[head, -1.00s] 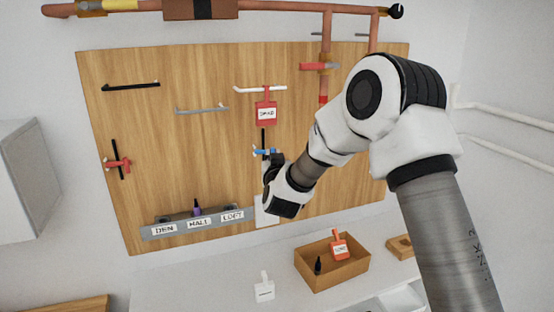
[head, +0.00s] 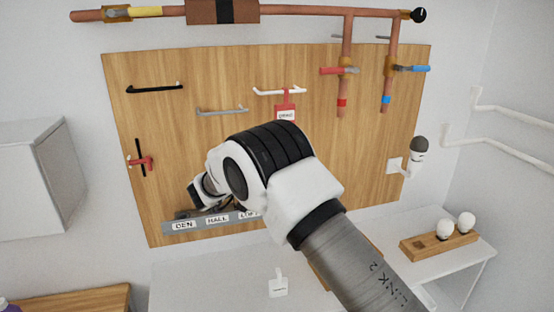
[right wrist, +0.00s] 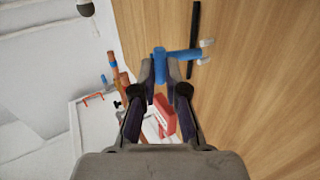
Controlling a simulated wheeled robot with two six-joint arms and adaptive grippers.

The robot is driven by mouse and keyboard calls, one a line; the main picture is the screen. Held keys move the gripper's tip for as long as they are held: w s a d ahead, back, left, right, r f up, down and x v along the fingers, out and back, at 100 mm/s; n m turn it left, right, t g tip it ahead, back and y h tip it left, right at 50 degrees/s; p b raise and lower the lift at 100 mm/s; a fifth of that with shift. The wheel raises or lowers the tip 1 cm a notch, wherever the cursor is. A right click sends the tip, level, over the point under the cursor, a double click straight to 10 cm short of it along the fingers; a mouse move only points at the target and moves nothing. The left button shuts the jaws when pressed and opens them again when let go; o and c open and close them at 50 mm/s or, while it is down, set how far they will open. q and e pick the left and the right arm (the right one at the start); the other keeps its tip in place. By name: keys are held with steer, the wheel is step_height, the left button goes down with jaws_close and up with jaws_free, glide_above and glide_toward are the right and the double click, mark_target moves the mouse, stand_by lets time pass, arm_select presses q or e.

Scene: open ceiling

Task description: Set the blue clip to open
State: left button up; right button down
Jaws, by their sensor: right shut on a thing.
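The blue clip (right wrist: 183,54) shows in the right wrist view, lying across a thin black bar (right wrist: 193,30) on the wooden board. Two small white pieces show beside its far end. My right gripper (right wrist: 162,82) is shut on the outer end of the blue clip. In the head view my right arm hides the clip and the fingertips; its wrist is low on the board's left half, above the labelled grey strip. Whether the clip stands open or closed, I cannot tell. My left gripper is not in view.
The wooden board (head: 190,130) carries a red clip (head: 142,162), several hooks and a hanging red tag (head: 285,105); a red tag (right wrist: 163,117) shows near my fingers. Copper pipes with valves run above and right. A white tag (head: 278,285) lies on the counter.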

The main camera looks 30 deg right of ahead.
steer(key=shift+w+a+m+g, duration=0.15)
steer(key=shift+m+g, duration=0.15)
steer(key=shift+g, duration=0.2)
steer(key=shift+r, duration=0.1)
steer(key=c, duration=1.2)
jaws_free()
steer(key=v, duration=1.2)
steer(key=shift+w, duration=0.1)
steer(key=shift+f, duration=0.25)
